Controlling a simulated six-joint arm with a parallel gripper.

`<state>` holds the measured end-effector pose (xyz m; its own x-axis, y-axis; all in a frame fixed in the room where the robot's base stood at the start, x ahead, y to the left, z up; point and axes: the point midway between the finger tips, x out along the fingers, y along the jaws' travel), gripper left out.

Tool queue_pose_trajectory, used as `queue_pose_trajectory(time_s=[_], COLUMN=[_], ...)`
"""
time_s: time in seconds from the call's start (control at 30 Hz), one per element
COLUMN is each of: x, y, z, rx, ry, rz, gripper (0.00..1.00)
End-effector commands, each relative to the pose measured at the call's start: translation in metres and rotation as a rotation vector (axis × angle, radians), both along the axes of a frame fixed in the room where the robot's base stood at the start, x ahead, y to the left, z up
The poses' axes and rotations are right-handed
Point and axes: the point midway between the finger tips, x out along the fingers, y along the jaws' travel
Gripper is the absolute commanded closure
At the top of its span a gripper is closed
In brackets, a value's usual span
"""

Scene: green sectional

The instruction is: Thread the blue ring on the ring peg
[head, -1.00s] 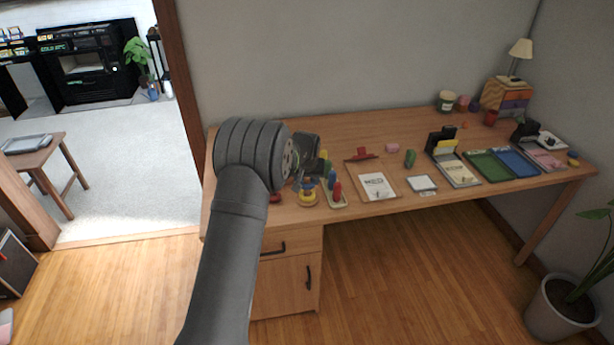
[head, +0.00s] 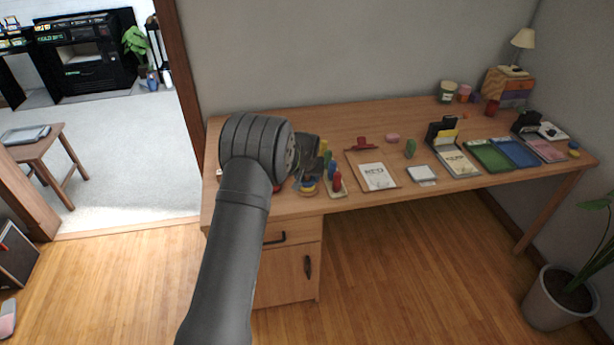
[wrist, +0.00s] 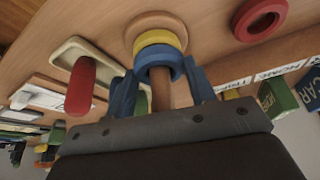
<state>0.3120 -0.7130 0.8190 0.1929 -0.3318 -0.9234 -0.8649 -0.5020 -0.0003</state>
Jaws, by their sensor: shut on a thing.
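The ring peg (wrist: 160,95) is a brown post on a round wooden base (wrist: 147,20), with a yellow ring (wrist: 160,38) low on it. The blue ring (wrist: 158,57) is around the post, close above the yellow ring; whether the two touch is unclear. My gripper (wrist: 160,70) is shut on the blue ring, with its blue fingers on either side and the post between them. In the head view my arm partly hides the area; the yellow ring (head: 308,189) shows low beside my gripper.
A red ring (wrist: 260,19) lies flat on the desk near the peg base. Beside the peg, a pale tray (wrist: 67,50) holds upright coloured pegs, including a red one (wrist: 80,88).

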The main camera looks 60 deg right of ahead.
Motion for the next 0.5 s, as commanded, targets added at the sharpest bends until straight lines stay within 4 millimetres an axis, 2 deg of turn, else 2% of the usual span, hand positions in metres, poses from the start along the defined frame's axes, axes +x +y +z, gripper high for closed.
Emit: queue_pose_trajectory(time_s=[0.17, 0.2, 0.3, 0.5], x=[0.0, 0.0, 0.0, 0.0], y=[0.0, 0.0, 0.0, 0.0], z=[0.0, 0.0, 0.0, 0.0001], rx=[0.0, 0.0, 0.0, 0.0], ry=[0.0, 0.0, 0.0, 0.0], rz=[0.0, 0.0, 0.0, 0.0], gripper=[0.71, 0.44, 0.25, 0.25])
